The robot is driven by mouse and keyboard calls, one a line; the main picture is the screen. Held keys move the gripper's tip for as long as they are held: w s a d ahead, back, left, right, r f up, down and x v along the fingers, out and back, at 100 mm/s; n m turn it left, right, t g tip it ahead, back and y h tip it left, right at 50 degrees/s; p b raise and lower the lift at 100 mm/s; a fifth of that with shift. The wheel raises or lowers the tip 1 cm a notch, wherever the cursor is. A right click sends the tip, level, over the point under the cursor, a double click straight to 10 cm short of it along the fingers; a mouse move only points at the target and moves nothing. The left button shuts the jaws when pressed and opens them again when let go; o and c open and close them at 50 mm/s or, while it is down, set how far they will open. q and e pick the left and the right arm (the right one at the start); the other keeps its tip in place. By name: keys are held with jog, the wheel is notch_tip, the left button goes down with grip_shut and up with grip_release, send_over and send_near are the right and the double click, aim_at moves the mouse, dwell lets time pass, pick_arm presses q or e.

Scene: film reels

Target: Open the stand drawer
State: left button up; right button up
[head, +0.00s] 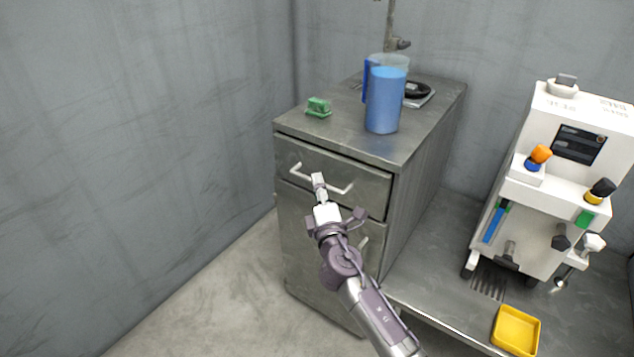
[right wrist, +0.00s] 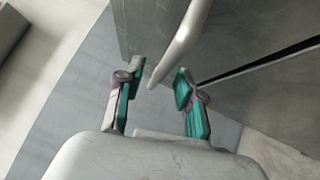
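The metal stand (head: 436,140) has a top drawer (head: 372,186) with a pale bar handle (head: 338,190); the drawer front looks flush with the stand. My right gripper (head: 319,181) is at the drawer front, covering the middle of the handle. In the right wrist view, the two teal-padded fingers of my right gripper (right wrist: 160,76) are apart, and the handle (right wrist: 180,45) runs between their tips. I see clear space between the fingers, and cannot tell whether either one touches the bar. My left gripper is not in view.
A blue jug (head: 386,100) and a green object (head: 318,107) stand on the stand's top. A lower door is below the drawer. A white machine (head: 545,190) and a yellow tray (head: 516,331) are at the right. Floor is free at the left of the stand.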

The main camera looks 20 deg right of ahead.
jog(key=shift+w+d+r, duration=0.15)
jog(key=shift+w, duration=1.05)
grip_shut()
